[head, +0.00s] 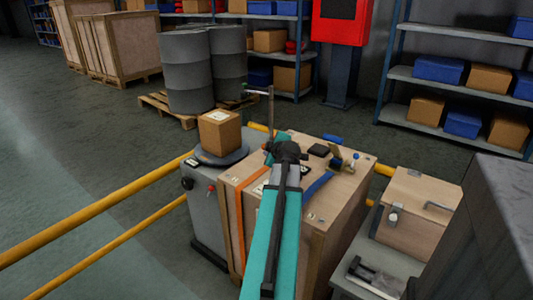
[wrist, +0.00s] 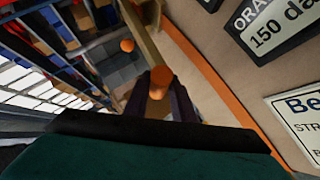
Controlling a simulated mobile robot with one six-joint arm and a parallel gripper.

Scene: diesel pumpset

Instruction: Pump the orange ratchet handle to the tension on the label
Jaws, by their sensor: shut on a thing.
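In the wrist view my gripper (wrist: 160,92) is shut on the orange ratchet handle (wrist: 160,76), whose rounded end shows between the dark fingers. A dark label (wrist: 268,24) reads "ORA..." and "150 da..." and is cut off by the picture's edge. An orange strap (wrist: 215,85) runs along the crate beside the gripper. In the head view the strap (head: 240,205) lies over the left part of the wooden crate (head: 330,215). My teal arm hides the handle and the gripper there. The ratchet body cannot be made out.
A white label (wrist: 295,115) lies at right in the wrist view. In the head view a blue strap (head: 319,184) and a brass-coloured fitting (head: 344,160) are on the crate's right side. A cardboard box (head: 220,133) stands at left. Yellow rails (head: 100,220) run along the left.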

